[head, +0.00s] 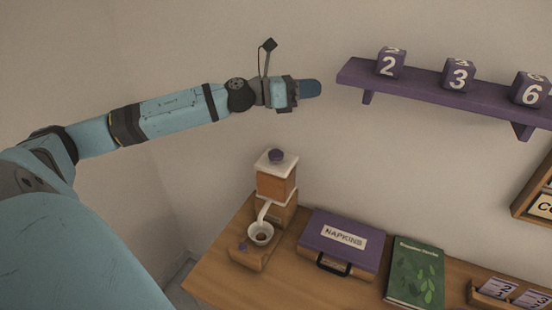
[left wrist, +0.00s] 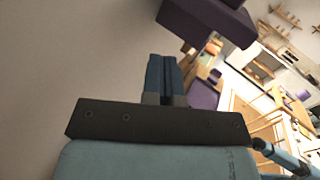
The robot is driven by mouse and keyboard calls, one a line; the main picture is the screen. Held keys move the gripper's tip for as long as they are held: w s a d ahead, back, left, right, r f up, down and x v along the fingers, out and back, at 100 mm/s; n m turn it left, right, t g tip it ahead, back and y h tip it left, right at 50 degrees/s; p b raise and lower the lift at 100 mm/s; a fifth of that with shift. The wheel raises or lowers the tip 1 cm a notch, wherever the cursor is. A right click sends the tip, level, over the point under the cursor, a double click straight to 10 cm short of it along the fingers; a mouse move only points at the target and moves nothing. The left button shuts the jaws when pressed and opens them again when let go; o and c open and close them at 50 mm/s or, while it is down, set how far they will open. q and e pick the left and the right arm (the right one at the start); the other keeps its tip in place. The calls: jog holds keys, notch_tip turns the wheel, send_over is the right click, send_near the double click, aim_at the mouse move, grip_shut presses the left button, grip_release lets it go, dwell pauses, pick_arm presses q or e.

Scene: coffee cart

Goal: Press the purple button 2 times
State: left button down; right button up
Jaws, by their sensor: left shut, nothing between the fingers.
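A small round purple knob (head: 276,155), which looks like a button, sits on the white top of the wooden grinder (head: 276,185). A smaller purple spot (head: 243,246) shows on the grinder's wooden base; I cannot tell which of the two is the button. My left gripper (head: 311,88) is shut and empty, high above the grinder and apart from it, just left of the purple shelf. Its closed blue fingers (left wrist: 163,68) show in the left wrist view. My right gripper is not in view.
The purple shelf (head: 440,88) with number blocks (head: 458,75) is close right of the left gripper. On the wooden counter (head: 215,288) are a white cup (head: 260,234), a purple napkins case (head: 340,258), a green book (head: 416,272) and a card tray (head: 510,296).

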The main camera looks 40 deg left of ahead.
pick_arm(q)
notch_tip(320, 180, down, 3)
jog(key=s+m+g+b, duration=0.1)
jog(key=s+m+g, duration=0.1)
jog(key=m+g, duration=0.3)
jog(key=m+g+y+b, duration=0.1)
jog(key=m+g+y, duration=0.1)
jog(key=m+y, duration=0.45)
send_over(275, 155)
notch_tip(275, 155, down, 5)
jog(key=shift+w+r+n, duration=0.1)
jog(key=shift+n, duration=0.25)
notch_tip(275, 155, down, 8)
jog(key=b, duration=0.4)
jog(key=shift+f, duration=0.45)
